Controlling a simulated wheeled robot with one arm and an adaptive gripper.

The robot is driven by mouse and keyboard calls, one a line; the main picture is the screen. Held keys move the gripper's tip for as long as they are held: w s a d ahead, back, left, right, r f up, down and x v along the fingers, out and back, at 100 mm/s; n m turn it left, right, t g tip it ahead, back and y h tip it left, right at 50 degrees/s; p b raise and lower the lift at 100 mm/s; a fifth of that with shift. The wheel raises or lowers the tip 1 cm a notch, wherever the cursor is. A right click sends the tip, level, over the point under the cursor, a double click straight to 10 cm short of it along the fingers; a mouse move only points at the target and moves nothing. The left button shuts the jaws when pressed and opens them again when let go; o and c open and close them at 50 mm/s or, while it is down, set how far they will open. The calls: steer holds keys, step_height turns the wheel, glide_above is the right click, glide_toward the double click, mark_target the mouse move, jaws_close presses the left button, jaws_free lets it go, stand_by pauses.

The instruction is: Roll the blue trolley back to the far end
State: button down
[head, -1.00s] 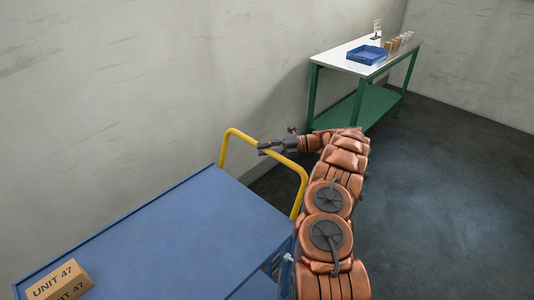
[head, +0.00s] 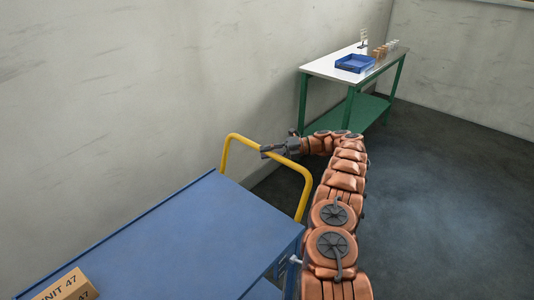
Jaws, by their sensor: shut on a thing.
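The blue trolley (head: 185,240) fills the lower left of the head view, with a flat blue top and a yellow push handle (head: 228,150) at its far end. My gripper (head: 268,151) is at the handle's top bar and is shut on it. My copper-coloured arm reaches to it from the lower right. The trolley's wheels are out of view.
A cardboard box (head: 68,287) marked UNIT 47 sits on the trolley at the bottom left. A green-legged table (head: 325,68) with a blue tray (head: 356,63) and small items stands ahead by the wall. Dark floor (head: 440,190) is clear at right.

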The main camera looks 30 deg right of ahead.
steer(key=shift+d+r, duration=0.1)
steer(key=shift+d, duration=0.15)
steer(key=c, duration=1.2)
jaws_free()
steer(key=shift+w+d, duration=0.1)
steer(key=shift+d, duration=0.05)
steer(key=shift+o, duration=1.1)
steer(key=shift+a, duration=0.2)
